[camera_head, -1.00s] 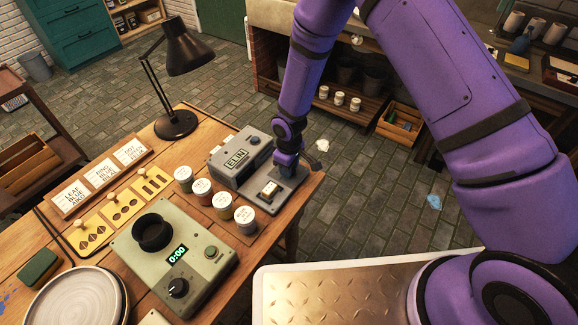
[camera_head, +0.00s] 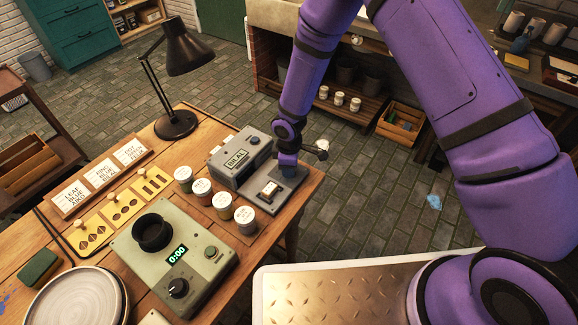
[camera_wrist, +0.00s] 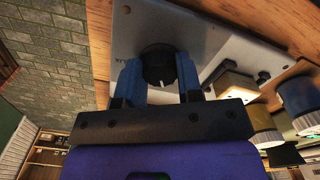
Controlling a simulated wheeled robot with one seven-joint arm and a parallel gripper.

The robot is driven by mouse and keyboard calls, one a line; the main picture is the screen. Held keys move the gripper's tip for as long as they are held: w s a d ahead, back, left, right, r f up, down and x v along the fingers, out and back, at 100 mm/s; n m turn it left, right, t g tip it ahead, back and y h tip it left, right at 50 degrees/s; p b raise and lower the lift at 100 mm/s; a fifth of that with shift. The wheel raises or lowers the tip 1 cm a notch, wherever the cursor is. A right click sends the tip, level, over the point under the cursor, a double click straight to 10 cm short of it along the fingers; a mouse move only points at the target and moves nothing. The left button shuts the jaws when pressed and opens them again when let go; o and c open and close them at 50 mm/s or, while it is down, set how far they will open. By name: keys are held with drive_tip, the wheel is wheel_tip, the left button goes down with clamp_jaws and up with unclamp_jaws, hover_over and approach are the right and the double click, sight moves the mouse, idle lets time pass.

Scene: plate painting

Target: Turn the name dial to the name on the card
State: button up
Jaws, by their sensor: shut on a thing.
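The grey name machine (camera_head: 239,158) stands on the wooden table, and its display (camera_head: 236,160) reads BILAL. In the wrist view the black name dial (camera_wrist: 158,66) sits between the two blue fingers of my gripper (camera_wrist: 159,75), which is shut on it. A white mark shows on the dial. In the head view my gripper (camera_head: 287,168) is at the right end of the machine and hides the dial. Three white cards (camera_head: 101,174) stand in a wooden holder; the middle one seems to read RING, BLUE, BILAL.
Several paint jars (camera_head: 222,205) stand just in front of the machine. A green-grey timer device (camera_head: 174,258) showing 0:00, yellow stencils (camera_head: 125,205), a black lamp (camera_head: 177,123) and stacked plates (camera_head: 77,297) share the table. The table's right edge is close to my gripper.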

drive_tip(key=o, duration=0.9)
wheel_tip(320, 180, up, 11)
drive_tip(key=shift+f, duration=0.1)
idle(0.5)
